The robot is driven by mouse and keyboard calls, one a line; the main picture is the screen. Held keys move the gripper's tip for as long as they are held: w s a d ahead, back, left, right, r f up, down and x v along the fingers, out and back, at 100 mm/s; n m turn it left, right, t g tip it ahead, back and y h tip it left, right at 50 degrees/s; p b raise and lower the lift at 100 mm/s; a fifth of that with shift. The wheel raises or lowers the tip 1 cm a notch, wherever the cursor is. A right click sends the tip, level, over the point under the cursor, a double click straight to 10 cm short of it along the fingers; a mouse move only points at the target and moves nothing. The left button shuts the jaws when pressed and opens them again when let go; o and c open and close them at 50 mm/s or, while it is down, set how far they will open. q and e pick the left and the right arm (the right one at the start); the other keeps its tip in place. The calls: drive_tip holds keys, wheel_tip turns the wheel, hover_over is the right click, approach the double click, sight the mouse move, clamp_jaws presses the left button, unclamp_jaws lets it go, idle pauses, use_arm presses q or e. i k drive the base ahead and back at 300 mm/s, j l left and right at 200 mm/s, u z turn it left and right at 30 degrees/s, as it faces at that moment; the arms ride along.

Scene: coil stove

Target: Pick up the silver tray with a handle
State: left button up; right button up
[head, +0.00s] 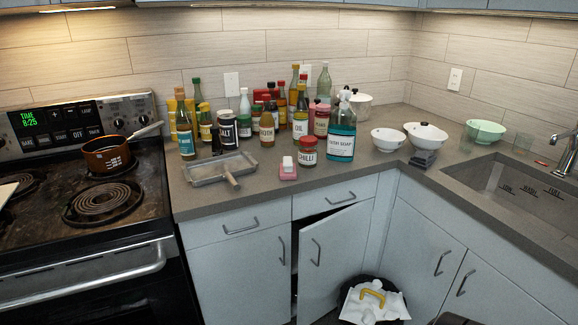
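The silver tray (208,171) is a shallow metal tray with a short handle (231,180) that points toward the counter's front edge. It lies flat on the grey counter, just right of the stove, in the head view. Neither of my grippers can be made out in this view, so nothing of mine is seen touching the tray.
A brown pot (108,156) sits on the stove. A cabinet door (335,258) below stands ajar.

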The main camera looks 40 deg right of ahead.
sight(200, 172)
drive_tip(key=z, duration=1.05)
